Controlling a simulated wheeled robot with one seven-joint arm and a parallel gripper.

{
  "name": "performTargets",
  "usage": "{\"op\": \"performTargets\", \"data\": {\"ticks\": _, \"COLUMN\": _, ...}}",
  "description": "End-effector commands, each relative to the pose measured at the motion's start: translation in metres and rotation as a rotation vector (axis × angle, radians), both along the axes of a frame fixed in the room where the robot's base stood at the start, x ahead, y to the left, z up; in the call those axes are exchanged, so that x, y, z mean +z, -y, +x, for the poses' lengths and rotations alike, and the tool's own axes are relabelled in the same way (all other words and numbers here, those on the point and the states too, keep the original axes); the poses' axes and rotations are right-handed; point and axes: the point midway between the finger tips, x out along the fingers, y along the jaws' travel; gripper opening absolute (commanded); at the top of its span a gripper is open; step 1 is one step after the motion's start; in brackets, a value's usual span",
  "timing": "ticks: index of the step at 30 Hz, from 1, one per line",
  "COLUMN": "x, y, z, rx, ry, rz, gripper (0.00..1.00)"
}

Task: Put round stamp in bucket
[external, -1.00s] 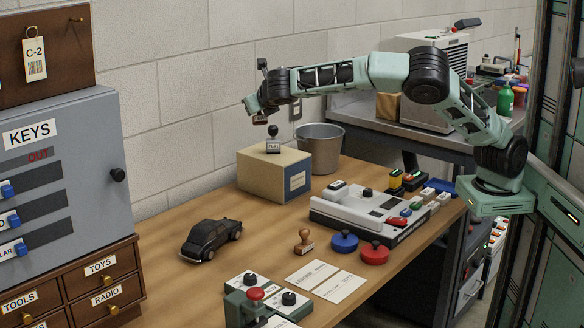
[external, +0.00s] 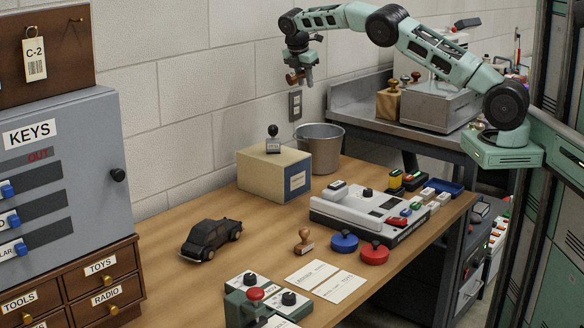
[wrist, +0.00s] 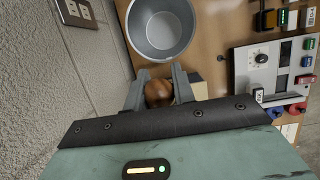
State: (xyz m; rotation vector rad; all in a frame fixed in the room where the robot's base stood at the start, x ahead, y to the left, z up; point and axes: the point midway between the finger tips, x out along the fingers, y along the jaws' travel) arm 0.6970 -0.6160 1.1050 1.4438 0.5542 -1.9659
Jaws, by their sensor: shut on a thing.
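My gripper (external: 304,80) is shut on a stamp with a round brown wooden knob (wrist: 158,92). Its brown part (external: 292,78) also shows at the fingers in the external view. The stamp's lower part is hidden in the wrist view, so its face cannot be seen. The grey metal bucket (external: 322,158) stands upright on the table behind the cardboard box. My gripper is in the air well above the bucket's height, a little left of it in the external view. In the wrist view the bucket (wrist: 195,42) lies just beyond the fingertips and looks empty.
The box (external: 262,180) with a dark-handled stamp (external: 273,142) on top stands beside the bucket. A white console (external: 365,212), a wooden-handled stamp (external: 304,240) and a toy car (external: 210,238) are on the table. The wall (external: 200,80) is close behind the bucket.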

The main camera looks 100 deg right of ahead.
Motion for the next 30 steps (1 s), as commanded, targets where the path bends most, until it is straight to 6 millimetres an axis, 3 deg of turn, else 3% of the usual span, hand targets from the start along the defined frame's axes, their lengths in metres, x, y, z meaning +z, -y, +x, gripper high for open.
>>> {"op": "performTargets", "data": {"ticks": 1, "x": 0.019, "y": 0.014, "z": -0.015, "rx": -0.069, "ry": 0.037, "rz": 0.013, "gripper": 0.03}}
{"op": "performTargets", "data": {"ticks": 3, "x": 0.030, "y": 0.027, "z": -0.030, "rx": -0.148, "ry": 0.077, "rz": 0.023, "gripper": 0.03}}
{"op": "performTargets", "data": {"ticks": 15, "x": 0.076, "y": 0.068, "z": -0.085, "rx": -0.381, "ry": 0.195, "rz": 0.032, "gripper": 0.03}}
{"op": "performTargets", "data": {"ticks": 16, "x": 0.062, "y": 0.066, "z": -0.083, "rx": -0.375, "ry": 0.192, "rz": 0.036, "gripper": 0.03}}
{"op": "performTargets", "data": {"ticks": 23, "x": 0.013, "y": 0.065, "z": -0.082, "rx": -0.372, "ry": 0.216, "rz": 0.039, "gripper": 0.03}}
{"op": "performTargets", "data": {"ticks": 30, "x": -0.061, "y": 0.065, "z": -0.082, "rx": -0.371, "ry": 0.251, "rz": 0.046, "gripper": 0.03}}
